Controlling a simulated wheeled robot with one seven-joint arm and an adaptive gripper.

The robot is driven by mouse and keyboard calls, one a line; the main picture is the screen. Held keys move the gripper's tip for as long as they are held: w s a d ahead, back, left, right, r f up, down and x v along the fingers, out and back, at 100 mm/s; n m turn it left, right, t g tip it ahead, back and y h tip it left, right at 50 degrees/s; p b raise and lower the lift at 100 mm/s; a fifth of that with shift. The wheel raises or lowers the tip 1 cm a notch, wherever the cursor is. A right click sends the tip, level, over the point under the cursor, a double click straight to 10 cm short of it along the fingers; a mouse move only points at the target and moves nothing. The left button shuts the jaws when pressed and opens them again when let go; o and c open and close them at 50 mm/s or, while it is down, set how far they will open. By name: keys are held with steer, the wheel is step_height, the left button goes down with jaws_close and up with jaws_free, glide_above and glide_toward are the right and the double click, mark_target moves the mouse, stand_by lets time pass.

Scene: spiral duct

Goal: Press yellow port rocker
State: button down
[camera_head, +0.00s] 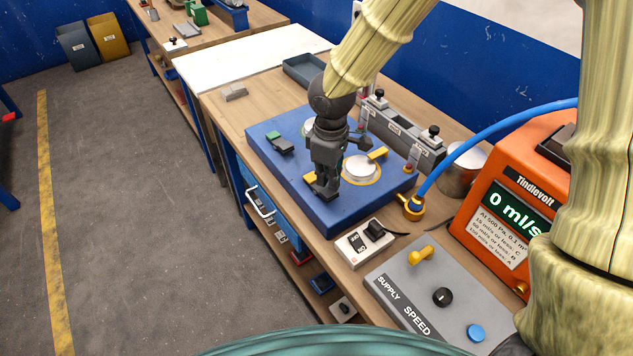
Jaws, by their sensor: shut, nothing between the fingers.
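A blue block (292,176) lies on the wooden bench. On it, a round pale port with a yellow ring (360,169) has a yellow clamp (378,153) at its upper right. A small yellow part (309,177), which looks like the yellow port's rocker, shows at the left edge of my gripper (324,190); most of it is hidden. My gripper is shut and points down, its tips at or just over that part. I cannot tell whether they touch. A green and black rocker (279,143) sits to the upper left, beside the partly hidden green port (309,126).
An on/off switch box (364,242) and grey supply panel (437,296) stand in front. Grey clamp fixtures (405,131) stand behind the block.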

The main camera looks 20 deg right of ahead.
mark_target(327, 191)
steer(key=shift+f+b, duration=0.65)
steer(key=shift+f, duration=0.6)
stand_by(1.0)
steer(key=shift+r, duration=0.15)
steer(key=shift+r+p, duration=3.35)
steer(key=shift+r, duration=0.05)
steer(key=shift+a, duration=0.1)
